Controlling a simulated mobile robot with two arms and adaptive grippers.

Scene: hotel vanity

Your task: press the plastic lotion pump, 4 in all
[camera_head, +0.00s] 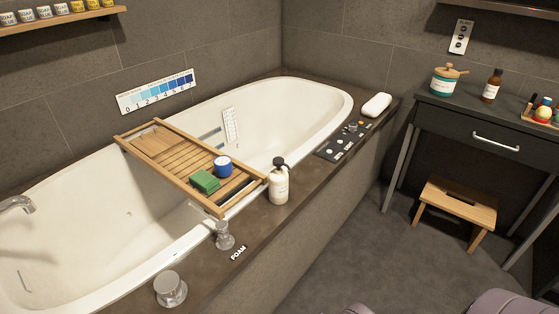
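A whitish pump bottle (279,184) with a dark pump head stands upright on the brown tub ledge, beside the near end of the wooden bath tray. It is the only bottle in view with a pump head that I can make out. Its label is too small to read. Neither of my grippers is in view, and nothing touches the bottle.
The wooden bath tray (160,141) spans the tub, carrying a green block (205,181) and a blue cup (223,167). Chrome knobs (170,290) and a dark control panel (345,139) sit on the ledge. A stool (455,203) stands under the dark vanity (470,127), right.

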